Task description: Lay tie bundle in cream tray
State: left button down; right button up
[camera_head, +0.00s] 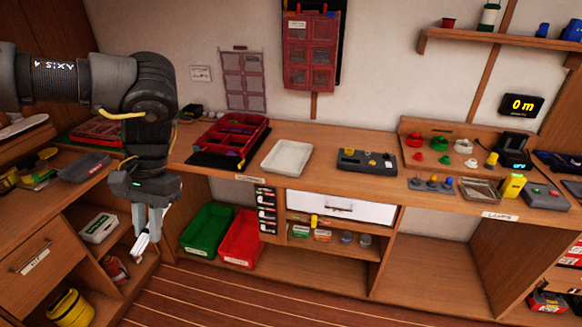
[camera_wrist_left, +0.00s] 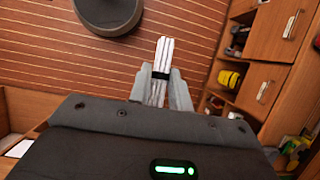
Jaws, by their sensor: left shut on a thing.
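My left gripper (camera_head: 148,228) hangs in front of the bench at the left of the head view, its fingers pointing down. It is shut on the tie bundle (camera_head: 142,246), a pale bundle of thin strips that sticks out past the fingertips. In the left wrist view the white tie bundle (camera_wrist_left: 164,56) with a black band stands between the fingers of the left gripper (camera_wrist_left: 160,85). The cream tray (camera_head: 287,158) lies empty on the bench top, to the right of and higher than the gripper. My right gripper is not in view.
A red divided tray (camera_head: 232,138) lies on a black mat left of the cream tray. A dark panel (camera_head: 367,161) lies to its right. Green (camera_head: 207,229) and red (camera_head: 241,239) bins stand below the bench. Open shelves are near my left gripper.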

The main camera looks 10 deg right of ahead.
aim_at(286, 162)
jog(key=z, duration=0.5)
jog(key=i, duration=1.2)
jog(key=z, duration=0.05)
